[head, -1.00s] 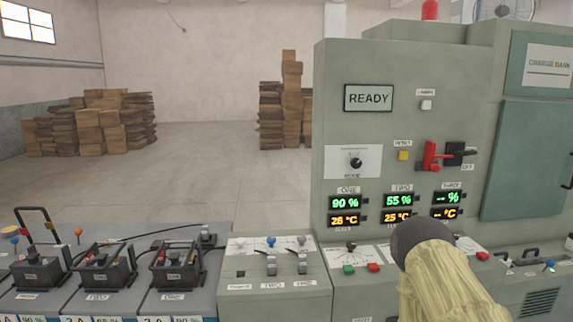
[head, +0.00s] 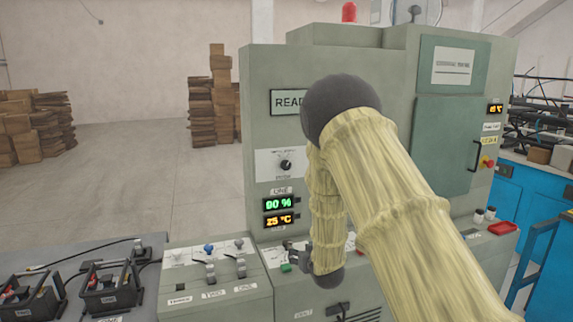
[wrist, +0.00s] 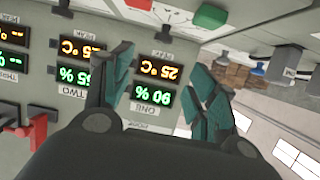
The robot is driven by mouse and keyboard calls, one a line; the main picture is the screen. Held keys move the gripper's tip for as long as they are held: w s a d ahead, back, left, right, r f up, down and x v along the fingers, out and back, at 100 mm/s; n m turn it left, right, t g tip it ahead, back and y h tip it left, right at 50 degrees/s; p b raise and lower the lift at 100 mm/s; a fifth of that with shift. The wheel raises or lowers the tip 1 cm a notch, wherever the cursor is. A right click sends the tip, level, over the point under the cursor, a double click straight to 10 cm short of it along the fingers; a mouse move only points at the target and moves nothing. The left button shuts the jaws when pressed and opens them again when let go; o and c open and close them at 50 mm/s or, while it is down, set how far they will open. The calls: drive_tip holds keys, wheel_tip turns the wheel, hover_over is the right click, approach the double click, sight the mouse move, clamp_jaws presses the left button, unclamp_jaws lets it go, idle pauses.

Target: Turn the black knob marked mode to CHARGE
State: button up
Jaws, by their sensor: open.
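The black mode knob (head: 286,165) sits on a white plate (head: 268,157) on the grey-green panel, left of my raised arm. Its pointer and the setting words are too small to read. My gripper (wrist: 160,85) shows in the wrist view, its two teal fingers apart with nothing between them. They are in front of the panel's readouts, which appear upside down. In the head view my gripper (head: 303,258) is low in front of the panel, below the knob and partly hidden by my arm. The knob is not visible in the wrist view.
The lit ONE readouts (head: 278,204) are just below the knob plate. A READY sign (head: 288,102) is above it, partly covered by my arm. A lower console with levers (head: 210,268) and batteries (head: 110,287) stand left. A red lever (wrist: 38,135) shows in the wrist view.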

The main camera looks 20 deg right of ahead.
sight(287, 167)
drive_tip(key=w+d+r+t+p, duration=0.15)
drive_tip(key=w+r, duration=0.35)
drive_tip(key=r, duration=0.7)
drive_tip(key=w+a+r+t, duration=0.1)
drive_tip(key=w+r+t, duration=0.25)
drive_tip(key=r, duration=0.85)
drive_tip(key=shift+n+g+y, duration=0.4)
drive_tip(key=shift+w+d+f+p, duration=0.1)
drive_tip(key=shift+w+p, duration=0.75)
drive_tip(key=shift+w, duration=2)
drive_tip(key=shift+w+f+p, duration=0.1)
drive_tip(key=shift+w+p, duration=0.7)
drive_tip(key=shift+w, duration=2.05)
drive_tip(key=c, duration=1)
